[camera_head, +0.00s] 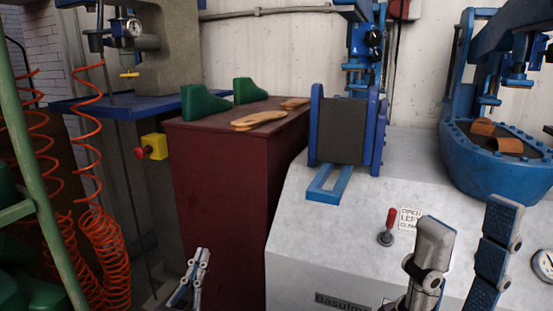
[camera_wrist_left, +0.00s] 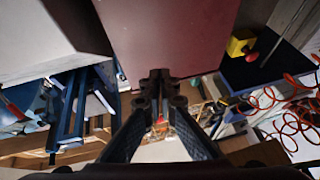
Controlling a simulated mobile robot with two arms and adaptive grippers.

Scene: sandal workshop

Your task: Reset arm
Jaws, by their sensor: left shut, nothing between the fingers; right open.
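My left gripper (camera_head: 202,256) is low in the head view, in front of the dark red cabinet (camera_head: 222,190). It is shut and holds nothing. In the left wrist view its fingers (camera_wrist_left: 160,78) meet in the middle, with the red cabinet face (camera_wrist_left: 170,35) beyond them. My right gripper (camera_head: 465,240) is at the lower right of the head view. Its two fingers stand apart, pointing up, in front of the light grey machine (camera_head: 320,240). Nothing is between them.
Green lasts (camera_head: 205,103) and tan soles (camera_head: 262,120) lie on the cabinet. A blue press (camera_head: 345,130), a red-handled lever (camera_head: 390,222) and a blue basin (camera_head: 490,170) are on the machine. Orange coiled hoses (camera_head: 95,240) and a yellow switch box (camera_head: 154,146) are at the left.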

